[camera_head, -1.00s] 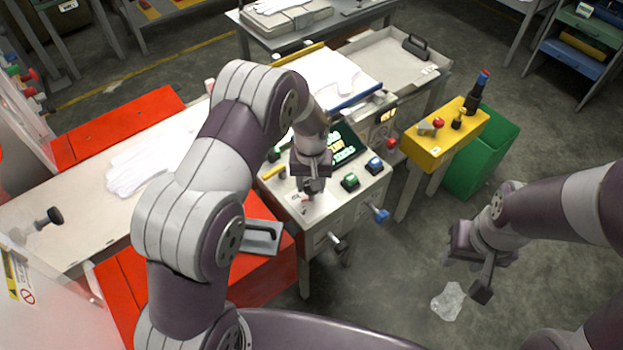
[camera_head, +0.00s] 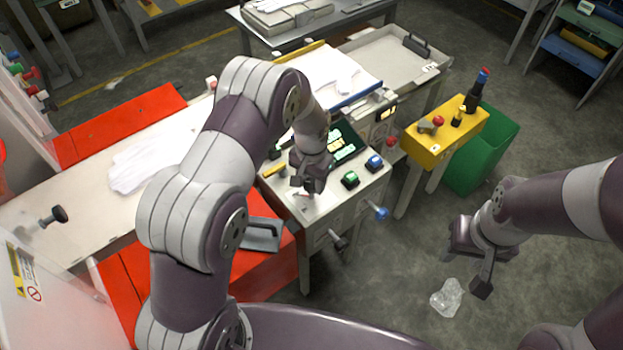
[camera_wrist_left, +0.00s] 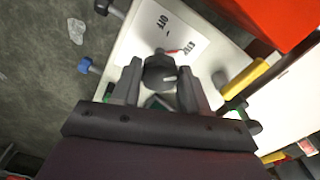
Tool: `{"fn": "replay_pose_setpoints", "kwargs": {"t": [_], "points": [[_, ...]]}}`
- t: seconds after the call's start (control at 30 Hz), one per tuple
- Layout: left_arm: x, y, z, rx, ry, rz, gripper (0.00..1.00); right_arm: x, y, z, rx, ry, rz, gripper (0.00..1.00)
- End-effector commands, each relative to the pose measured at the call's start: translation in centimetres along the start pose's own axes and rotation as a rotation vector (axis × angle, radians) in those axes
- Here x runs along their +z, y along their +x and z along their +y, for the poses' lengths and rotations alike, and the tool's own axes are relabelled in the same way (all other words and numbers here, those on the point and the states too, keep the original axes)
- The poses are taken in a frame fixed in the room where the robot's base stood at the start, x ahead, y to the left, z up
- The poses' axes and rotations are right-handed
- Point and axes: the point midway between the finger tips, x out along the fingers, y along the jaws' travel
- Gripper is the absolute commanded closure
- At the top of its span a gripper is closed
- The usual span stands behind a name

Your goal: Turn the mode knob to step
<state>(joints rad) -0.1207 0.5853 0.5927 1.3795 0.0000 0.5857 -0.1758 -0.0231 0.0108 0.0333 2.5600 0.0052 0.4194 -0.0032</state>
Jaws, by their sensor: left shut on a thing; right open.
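The mode knob (camera_wrist_left: 160,74) is dark and round with a pale mark. It stands on a white label plate with printed words and a red mark (camera_wrist_left: 176,50). In the left wrist view the fingers of my left gripper (camera_wrist_left: 158,82) are on either side of it, closed on it. In the head view my left gripper (camera_head: 304,188) points down at the left part of the control panel (camera_head: 318,212) and hides the knob. My right gripper (camera_head: 468,262) is open and empty, above the floor at the right.
The panel also carries a green button (camera_head: 350,179), a blue button (camera_head: 374,163) and a screen (camera_head: 346,143). A yellow handle (camera_wrist_left: 246,78) is close to my left gripper. A yellow box (camera_head: 446,137) and a green bin (camera_head: 491,152) stand to the right.

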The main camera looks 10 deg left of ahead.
Motion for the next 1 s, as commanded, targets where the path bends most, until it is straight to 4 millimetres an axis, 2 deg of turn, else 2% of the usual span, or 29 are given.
{"fn": "replay_pose_setpoints", "kwargs": {"t": [0.3,0.33,0.4,0.63,0.73,0.87,1.0], "points": [[-0.3,-0.3,-0.1,-0.002,0.000,0.009,0.86,0.0,0.0,0.0,0.000,0.000,0.000,0.57],[-0.3,-0.3,-0.1,-0.002,0.000,0.009,0.46,0.0,0.0,0.0,0.000,0.000,0.000,0.57],[-0.2,-0.2,-0.1,-0.002,0.000,0.008,0.30,0.0,0.0,0.0,0.000,0.000,0.000,0.57],[-0.1,-0.1,0.0,-0.001,0.000,0.004,0.30,0.0,0.0,0.0,0.000,0.000,0.000,0.57],[-0.2,-0.7,0.0,-0.001,0.000,0.006,0.30,0.0,0.1,0.0,0.000,0.000,0.000,0.57],[-0.2,-3.3,0.0,-0.002,0.000,0.009,0.30,0.0,0.3,0.0,0.000,0.000,0.000,0.57],[-0.2,-7.2,0.0,-0.002,0.000,0.009,0.30,0.1,0.6,0.0,0.000,0.000,0.000,0.57]]}}
